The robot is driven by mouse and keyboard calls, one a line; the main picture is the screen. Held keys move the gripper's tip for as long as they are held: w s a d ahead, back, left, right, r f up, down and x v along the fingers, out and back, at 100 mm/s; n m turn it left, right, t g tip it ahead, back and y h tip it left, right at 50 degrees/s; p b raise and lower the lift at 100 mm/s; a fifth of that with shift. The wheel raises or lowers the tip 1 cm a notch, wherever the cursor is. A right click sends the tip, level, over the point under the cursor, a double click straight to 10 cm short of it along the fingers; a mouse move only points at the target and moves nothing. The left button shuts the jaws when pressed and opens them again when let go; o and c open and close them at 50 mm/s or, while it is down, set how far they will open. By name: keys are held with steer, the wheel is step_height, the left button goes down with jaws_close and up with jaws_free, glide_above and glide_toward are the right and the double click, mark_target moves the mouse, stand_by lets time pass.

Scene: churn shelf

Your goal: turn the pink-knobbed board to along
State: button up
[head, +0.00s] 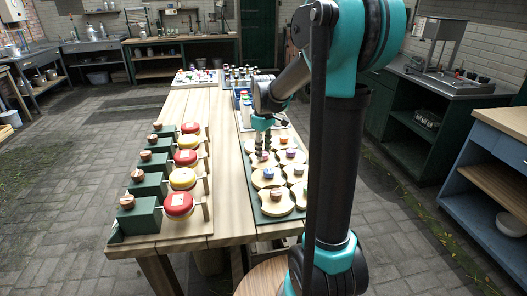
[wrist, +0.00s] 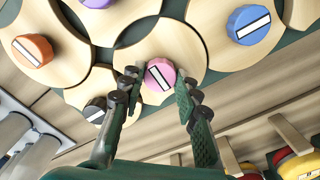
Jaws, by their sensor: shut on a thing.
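The pink knob (wrist: 161,69) sits on a pale wooden board (wrist: 185,45) with a round edge, in the middle of the wrist view. A white bar on the knob runs at a slant. My gripper (wrist: 160,90) has its two dark green fingers on either side of the pink knob, shut on it. In the head view my gripper (head: 261,154) reaches down over the left side of the dark green tray (head: 252,204) of knobbed boards. There my fingers mostly hide the pink knob and its board.
Neighbouring boards crowd around, with an orange knob (wrist: 32,50), a blue knob (wrist: 248,25) and a brown knob (wrist: 95,110). A rack with several red and yellow round pieces (head: 182,178) stands to the left on the table (head: 223,215). Bottles (head: 245,110) stand behind the tray.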

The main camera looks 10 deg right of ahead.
steer(key=shift+c, duration=1)
steer(key=shift+m, duration=0.3)
steer(key=m, duration=0.3)
steer(key=shift+m, duration=0.3)
steer(key=m, duration=0.4)
steer(key=shift+m, duration=0.3)
steer(key=m, duration=0.4)
steer(key=shift+m, duration=2.5)
